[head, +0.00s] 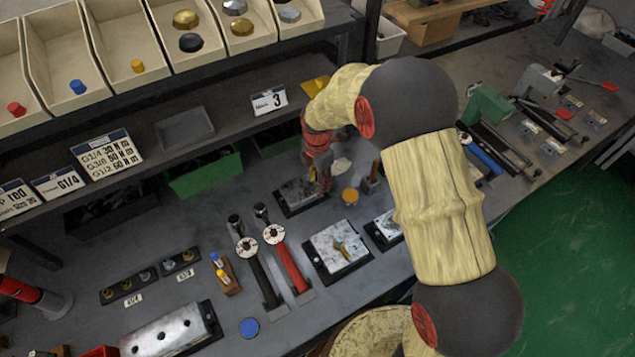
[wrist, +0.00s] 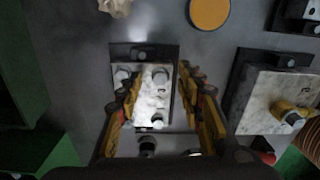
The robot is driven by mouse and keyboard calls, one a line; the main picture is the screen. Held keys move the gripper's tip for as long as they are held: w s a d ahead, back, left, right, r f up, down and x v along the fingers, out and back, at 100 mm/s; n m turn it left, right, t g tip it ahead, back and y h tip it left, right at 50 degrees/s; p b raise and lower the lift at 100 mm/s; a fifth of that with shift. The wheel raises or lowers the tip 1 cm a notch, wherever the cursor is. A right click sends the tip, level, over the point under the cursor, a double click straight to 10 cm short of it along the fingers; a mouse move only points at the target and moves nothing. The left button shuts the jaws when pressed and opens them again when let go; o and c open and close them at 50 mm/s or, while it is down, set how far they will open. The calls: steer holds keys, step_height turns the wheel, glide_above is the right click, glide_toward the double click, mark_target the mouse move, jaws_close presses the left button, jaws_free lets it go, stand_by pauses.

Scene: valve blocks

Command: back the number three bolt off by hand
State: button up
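A small light metal block on a dark base plate sits under my gripper; it shows in the wrist view (wrist: 150,100) and in the head view (head: 296,192). I can read no number on any bolt. My gripper (wrist: 159,80) is open, its fingers on either side of the block, with nothing held. In the head view my gripper (head: 320,178) is over the block, partly hiding it. Whether the fingers touch it, I cannot tell.
A card reading 3 (head: 269,101) stands on the shelf behind. An orange disc (wrist: 209,12) lies nearby. A larger block with a brass fitting (head: 340,248) stands to the right. Two torque wrenches, black (head: 262,275) and red (head: 291,268), lie in front.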

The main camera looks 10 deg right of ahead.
step_height(320, 180, up, 11)
stand_by(0.4)
steer(key=s+d+r+m+t, duration=0.2)
steer(key=s+d+r+m, duration=0.1)
steer(key=s+r+m, duration=0.3)
steer(key=s+d+r+m+t, duration=0.1)
steer(key=s+d+r+m, duration=0.3)
steer(key=s, duration=0.9)
steer(key=s+d+r+m+t, duration=0.2)
steer(key=s+d+r+m, duration=0.2)
steer(key=s+r+m, duration=0.5)
steer(key=r+m, duration=0.1)
steer(key=m, duration=0.3)
steer(key=shift+s+d+m+t, duration=0.2)
steer(key=shift+s+m+t, duration=0.05)
steer(key=shift+m+t, duration=0.05)
